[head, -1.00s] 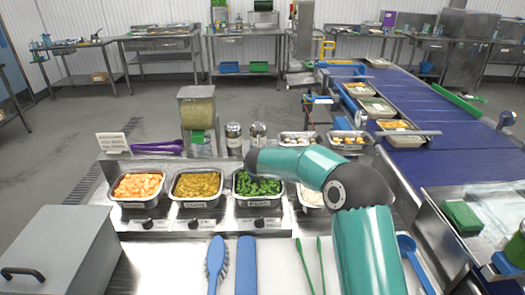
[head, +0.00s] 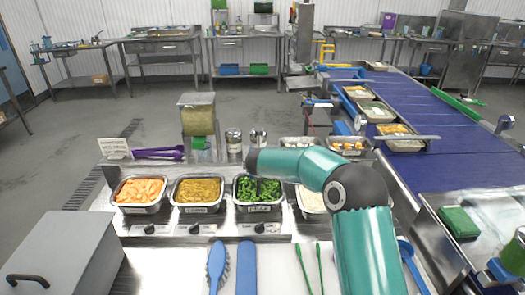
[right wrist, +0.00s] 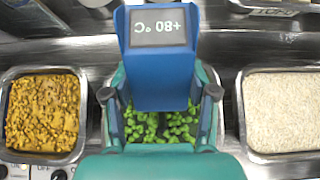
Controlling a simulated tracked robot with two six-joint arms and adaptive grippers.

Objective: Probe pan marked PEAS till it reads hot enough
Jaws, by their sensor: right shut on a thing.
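The pan of green peas (head: 258,190) sits in the bench's row of pans, third from the left, with a small label on its front that is too small to read surely. In the right wrist view the peas (right wrist: 160,125) lie below the blue probe (right wrist: 160,70), whose screen reads +80 °C, upside down in the picture. My right gripper (right wrist: 160,95) is shut on the probe, one dark finger on each side, over this pan. The probe's tip is hidden, so I cannot see how deep it is. My left gripper is not in view.
Pans of orange carrots (head: 139,191) and yellow-brown food (head: 196,191) stand left of the peas; a rice pan (right wrist: 285,110) is on the right. A grey box (head: 60,255), blue brush (head: 217,265) and green tongs (head: 308,268) are in front. A blue conveyor (head: 440,130) carries trays.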

